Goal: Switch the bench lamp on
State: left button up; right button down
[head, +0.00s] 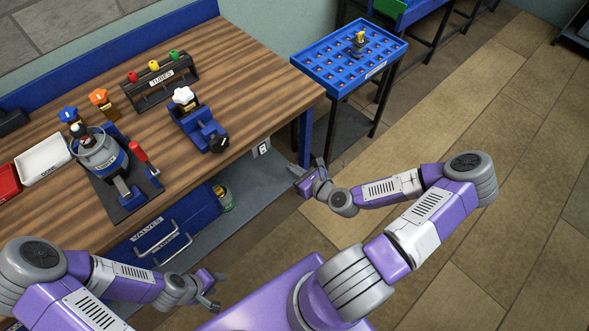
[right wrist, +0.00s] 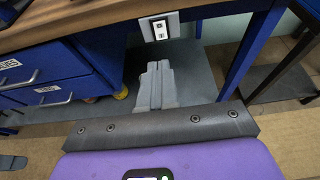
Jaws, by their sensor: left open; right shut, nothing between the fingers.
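A white switch plate with a dark insert (head: 261,149) is on the front side of the wooden bench, below its top near the right end. It also shows in the right wrist view (right wrist: 160,28), where its on or off position is too small to tell. My right gripper (head: 301,175) is shut and empty, to the right of the plate and apart from it. In the right wrist view its fingers (right wrist: 158,68) point toward the plate, below it in the picture. My left gripper (head: 216,290) is open and empty in front of the drawers. I cannot make out a lamp.
The wooden bench (head: 240,75) carries a tube rack (head: 160,85), a blue vise (head: 205,130) and a clamped grey pot (head: 100,155). Blue drawers (head: 165,230) with handles are under it. A blue tray stand (head: 350,62) is to the right.

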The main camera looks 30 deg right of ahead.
jog(key=f+t+b, duration=0.1)
jog(key=b, duration=0.1)
jog(key=f+t+b, duration=0.1)
jog(key=f+b, duration=0.1)
jog(key=b, duration=0.1)
jog(key=s+f+b, duration=0.1)
jog(key=f+b, duration=0.1)
jog(key=b, duration=0.1)
jog(key=shift+d+f+t, duration=0.15)
jog(key=shift+t, duration=0.25)
